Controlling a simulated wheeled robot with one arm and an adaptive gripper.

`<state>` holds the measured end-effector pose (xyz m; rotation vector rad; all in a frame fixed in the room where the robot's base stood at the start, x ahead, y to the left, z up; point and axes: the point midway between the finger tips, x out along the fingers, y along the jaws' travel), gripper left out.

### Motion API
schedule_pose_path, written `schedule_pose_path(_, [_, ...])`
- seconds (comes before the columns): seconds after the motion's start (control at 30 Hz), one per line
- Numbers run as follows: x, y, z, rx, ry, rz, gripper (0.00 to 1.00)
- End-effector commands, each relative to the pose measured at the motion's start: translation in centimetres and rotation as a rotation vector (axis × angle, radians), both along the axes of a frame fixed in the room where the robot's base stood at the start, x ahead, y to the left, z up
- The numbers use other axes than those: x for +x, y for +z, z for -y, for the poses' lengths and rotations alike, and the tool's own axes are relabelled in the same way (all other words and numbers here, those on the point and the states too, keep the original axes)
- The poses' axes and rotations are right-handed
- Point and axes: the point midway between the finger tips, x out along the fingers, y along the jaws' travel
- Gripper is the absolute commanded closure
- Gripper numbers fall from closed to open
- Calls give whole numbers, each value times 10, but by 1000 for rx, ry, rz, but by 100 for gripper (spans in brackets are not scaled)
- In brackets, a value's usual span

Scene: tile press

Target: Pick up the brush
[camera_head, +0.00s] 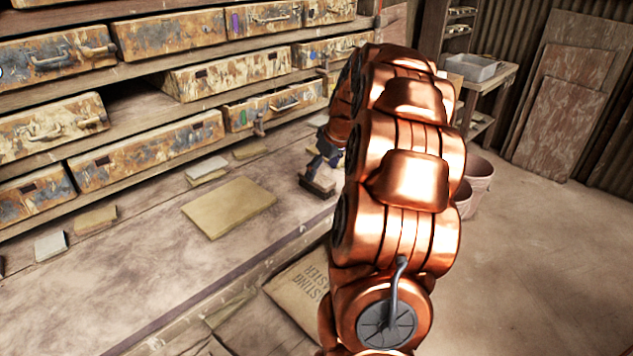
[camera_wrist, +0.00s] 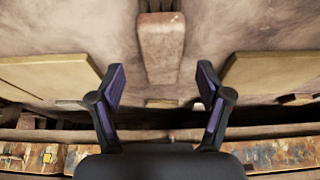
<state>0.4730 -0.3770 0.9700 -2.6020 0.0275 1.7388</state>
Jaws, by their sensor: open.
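My gripper (camera_wrist: 160,88) is open in the wrist view, its two purple-padded fingers apart with nothing between the tips. A brownish, block-shaped thing, possibly the brush (camera_wrist: 162,48), lies on the bench beyond the fingertips, roughly centred between them. A dark part shows at its far end by the top edge. I cannot tell bristles in either view.
A flat yellowish tile (camera_head: 229,206) lies on the bench left of my gripper, with smaller tiles (camera_head: 97,220) further left. Shelves of worn drawers (camera_head: 148,150) stand behind. A sack (camera_head: 302,290) lies below the front edge.

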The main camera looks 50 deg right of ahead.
Motion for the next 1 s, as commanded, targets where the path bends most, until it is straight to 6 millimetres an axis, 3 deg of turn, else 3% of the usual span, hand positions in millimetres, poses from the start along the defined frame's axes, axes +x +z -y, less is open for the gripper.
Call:
schedule_pose_path(0.37, [19, -38, -2, 0, 0, 0, 23])
schedule_pose_path(1.0, [19, -41, -2, -1, 0, 1, 23])
